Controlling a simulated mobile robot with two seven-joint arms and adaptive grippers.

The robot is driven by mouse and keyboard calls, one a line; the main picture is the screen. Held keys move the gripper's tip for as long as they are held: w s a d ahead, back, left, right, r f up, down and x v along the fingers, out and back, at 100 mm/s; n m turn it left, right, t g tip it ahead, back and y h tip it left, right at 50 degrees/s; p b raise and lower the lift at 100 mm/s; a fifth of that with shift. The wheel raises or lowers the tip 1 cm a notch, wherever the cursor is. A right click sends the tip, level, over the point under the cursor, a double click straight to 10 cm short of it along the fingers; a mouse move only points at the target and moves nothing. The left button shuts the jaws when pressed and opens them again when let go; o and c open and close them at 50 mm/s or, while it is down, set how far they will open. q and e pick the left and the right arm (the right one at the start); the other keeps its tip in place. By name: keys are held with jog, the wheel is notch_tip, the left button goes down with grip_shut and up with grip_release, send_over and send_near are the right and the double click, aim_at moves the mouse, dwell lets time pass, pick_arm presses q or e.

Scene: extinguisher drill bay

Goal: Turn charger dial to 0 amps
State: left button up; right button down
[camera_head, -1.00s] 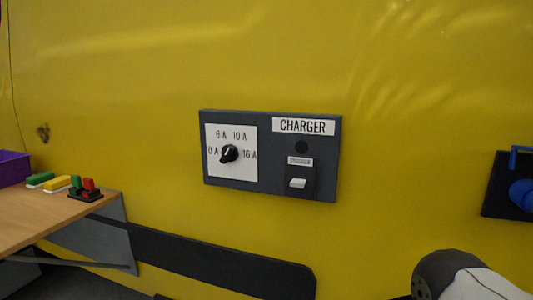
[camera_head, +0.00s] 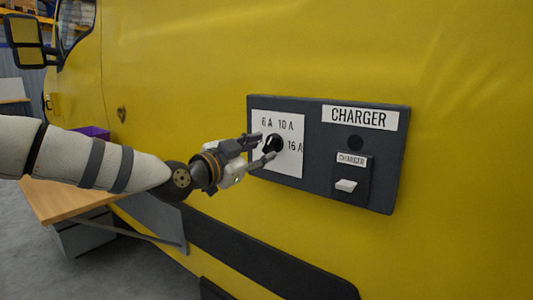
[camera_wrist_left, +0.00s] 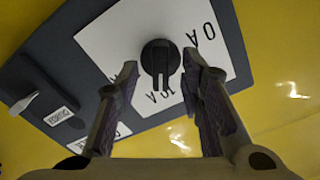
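The charger dial (camera_head: 273,144) is a black knob on a white plate (camera_head: 290,167) at the left of the dark charger panel (camera_head: 318,180). The labels 6 A, 10 A and 16 A show on the plate; the 0 A label is hidden behind my left gripper (camera_head: 265,147) in the head view. In the wrist view, the 0 A label shows right of the dial (camera_wrist_left: 160,57). My left gripper (camera_wrist_left: 159,68) is open, its fingers apart on either side of the dial; contact cannot be told. The knob's bar seems to point towards 10 A. My right gripper is out of view.
The yellow vehicle wall (camera_head: 450,150) surrounds the panel. A wooden table (camera_head: 65,200) with a purple bin (camera_head: 95,132) stands at the left, partly behind my left arm.

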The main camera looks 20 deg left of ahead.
pick_arm(q)
jog(key=shift+x, duration=0.85)
jog(key=shift+r, duration=0.1)
grip_shut()
